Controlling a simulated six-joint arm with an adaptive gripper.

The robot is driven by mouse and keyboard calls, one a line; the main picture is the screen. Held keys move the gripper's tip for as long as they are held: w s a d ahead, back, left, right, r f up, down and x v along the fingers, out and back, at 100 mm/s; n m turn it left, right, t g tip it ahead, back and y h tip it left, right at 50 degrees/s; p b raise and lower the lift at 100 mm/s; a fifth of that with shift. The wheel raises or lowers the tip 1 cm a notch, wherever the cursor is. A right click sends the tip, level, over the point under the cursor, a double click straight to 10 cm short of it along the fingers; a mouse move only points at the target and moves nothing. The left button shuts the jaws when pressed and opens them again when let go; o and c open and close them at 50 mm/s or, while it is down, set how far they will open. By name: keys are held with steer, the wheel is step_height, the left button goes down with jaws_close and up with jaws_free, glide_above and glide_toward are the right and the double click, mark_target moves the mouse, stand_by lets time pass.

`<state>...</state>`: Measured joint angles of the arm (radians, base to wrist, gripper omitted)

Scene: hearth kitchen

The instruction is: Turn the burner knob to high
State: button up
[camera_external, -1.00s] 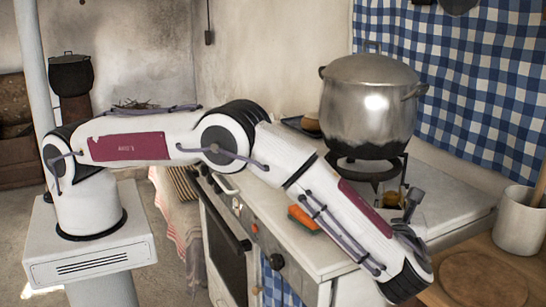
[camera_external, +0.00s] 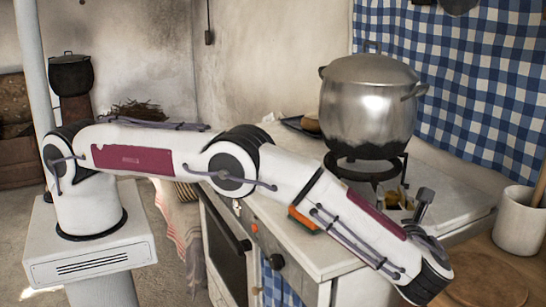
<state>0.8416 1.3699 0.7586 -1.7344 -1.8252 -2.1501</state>
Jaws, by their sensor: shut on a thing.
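The stove's front panel carries a black round knob (camera_external: 277,262) and a small red-orange control (camera_external: 255,228) further back; both stand clear of my gripper. I cannot make out which way the knob points. My gripper (camera_external: 403,200) is mostly hidden behind my own forearm and wrist, above the right part of the stove top. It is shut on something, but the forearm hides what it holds. A small yellowish bit (camera_external: 401,188) shows beside it; I cannot tell what it is.
A large lidded metal pot (camera_external: 368,100) stands on the burner stand (camera_external: 366,168), close behind my gripper. An orange block (camera_external: 303,219) lies on the stove's front edge, partly covered by my forearm. A white mug (camera_external: 520,225) stands on the wooden counter at the right.

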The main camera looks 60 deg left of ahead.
mark_target(393, 200)
steer(key=o, duration=1.1)
steer(key=shift+s+d, duration=0.1)
steer(key=shift+v, duration=3.55)
steer(key=shift+s, duration=0.1)
